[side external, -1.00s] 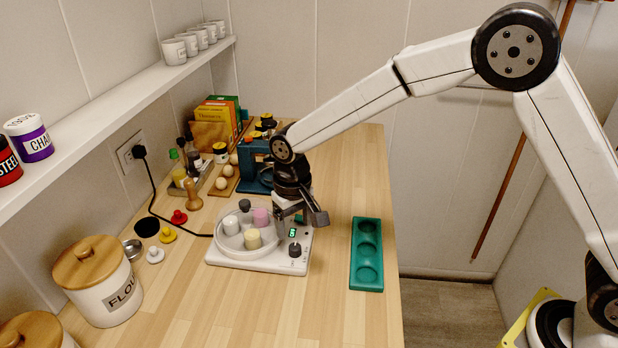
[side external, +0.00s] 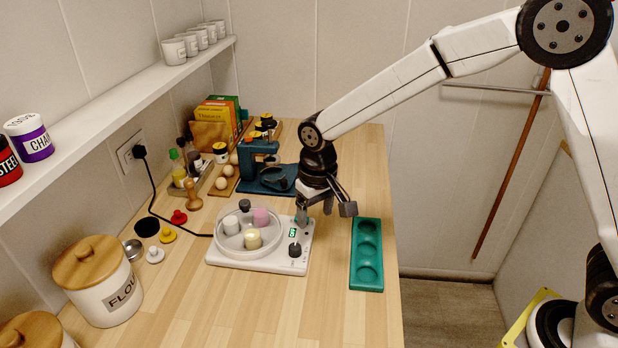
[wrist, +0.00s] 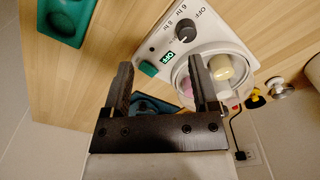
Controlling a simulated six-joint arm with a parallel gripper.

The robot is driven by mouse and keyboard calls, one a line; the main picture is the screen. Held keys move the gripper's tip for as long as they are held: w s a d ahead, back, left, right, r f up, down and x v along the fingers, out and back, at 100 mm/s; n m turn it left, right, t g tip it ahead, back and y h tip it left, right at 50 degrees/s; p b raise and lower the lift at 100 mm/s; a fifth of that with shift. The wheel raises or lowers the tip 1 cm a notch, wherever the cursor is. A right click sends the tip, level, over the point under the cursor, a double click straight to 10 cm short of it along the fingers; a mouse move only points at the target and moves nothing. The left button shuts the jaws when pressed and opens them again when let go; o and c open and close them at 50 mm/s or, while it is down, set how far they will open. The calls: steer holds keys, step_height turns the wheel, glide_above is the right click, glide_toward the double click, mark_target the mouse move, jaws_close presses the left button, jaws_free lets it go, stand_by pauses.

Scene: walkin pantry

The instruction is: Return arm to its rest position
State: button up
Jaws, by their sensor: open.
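My gripper (side external: 325,212) is open and empty. In the side external view it hangs above the right back edge of the white appliance (side external: 228,255), near the teal tray. In the wrist view, its two dark fingers (wrist: 163,90) stand apart with nothing between them. The appliance has a round clear-walled bowl holding a white, a pink and a pale yellow piece. Its panel shows a dark knob (wrist: 183,31), a lit green display (wrist: 167,60) and a teal button (wrist: 148,69).
A teal tray with three empty round hollows (side external: 353,270) lies right of the appliance. A dark blue device (side external: 262,160) stands behind. Eggs, bottles, boxes and a flour canister (side external: 100,300) line the left side. A shelf (side external: 130,97) runs along the left wall. The front right counter is clear.

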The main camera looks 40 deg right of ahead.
steer(key=s+d+t, duration=0.2)
steer(key=s+d, duration=1)
steer(key=s, duration=0.4)
steer(key=shift+s+d+f, duration=0.15)
steer(key=shift+d+f, duration=0.25)
steer(key=shift+f, duration=0.05)
